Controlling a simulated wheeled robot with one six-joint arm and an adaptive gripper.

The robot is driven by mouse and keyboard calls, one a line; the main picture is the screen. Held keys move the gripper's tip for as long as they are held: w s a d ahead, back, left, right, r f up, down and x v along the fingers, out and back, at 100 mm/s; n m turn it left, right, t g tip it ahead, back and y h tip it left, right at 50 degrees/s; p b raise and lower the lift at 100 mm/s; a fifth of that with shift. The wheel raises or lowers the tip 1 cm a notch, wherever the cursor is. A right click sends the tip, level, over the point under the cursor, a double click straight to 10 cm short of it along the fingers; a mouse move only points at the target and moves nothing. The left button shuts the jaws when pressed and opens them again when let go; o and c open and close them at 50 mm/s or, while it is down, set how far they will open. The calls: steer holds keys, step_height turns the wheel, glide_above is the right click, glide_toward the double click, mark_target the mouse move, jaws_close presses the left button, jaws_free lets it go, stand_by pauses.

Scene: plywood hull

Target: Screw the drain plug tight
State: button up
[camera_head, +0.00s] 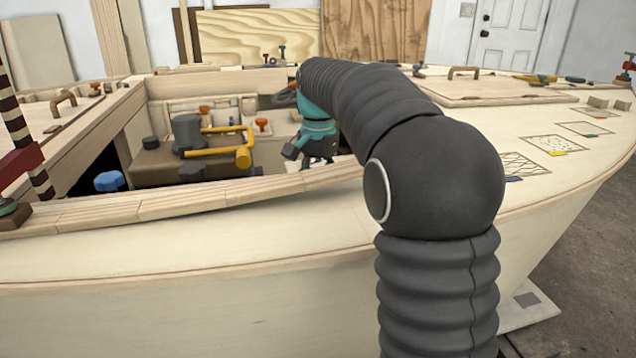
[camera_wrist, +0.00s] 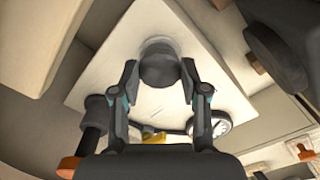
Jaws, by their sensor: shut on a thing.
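The drain plug (camera_wrist: 159,65) appears as a dark round knob on a pale, roughly triangular plate (camera_wrist: 105,75) in the wrist view. My gripper (camera_wrist: 160,78) has one finger on either side of the plug and is shut on it. The lower part of the plug and its thread are hidden, so how far it sits in cannot be seen. In the head view my teal gripper (camera_head: 318,142) reaches down inside the hull opening, and its fingertips and the plug are hidden behind the wooden coaming (camera_head: 220,195).
A grey engine-like part (camera_head: 187,132) with a yellow pipe (camera_head: 243,157) stands left of my gripper. A blue knob (camera_head: 109,181) is farther left. In the wrist view a dark cylinder (camera_wrist: 97,112), a round gauge (camera_wrist: 221,125) and a large dark part (camera_wrist: 272,55) lie close around.

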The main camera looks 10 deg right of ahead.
steer(key=m+p, duration=0.3)
steer(key=shift+r+m, duration=0.15)
steer(key=shift+m, duration=0.15)
steer(key=m+p, duration=0.3)
steer(key=m, duration=0.2)
steer(key=shift+m, duration=0.4)
steer(key=o, duration=1.1)
steer(key=shift+o, duration=0.2)
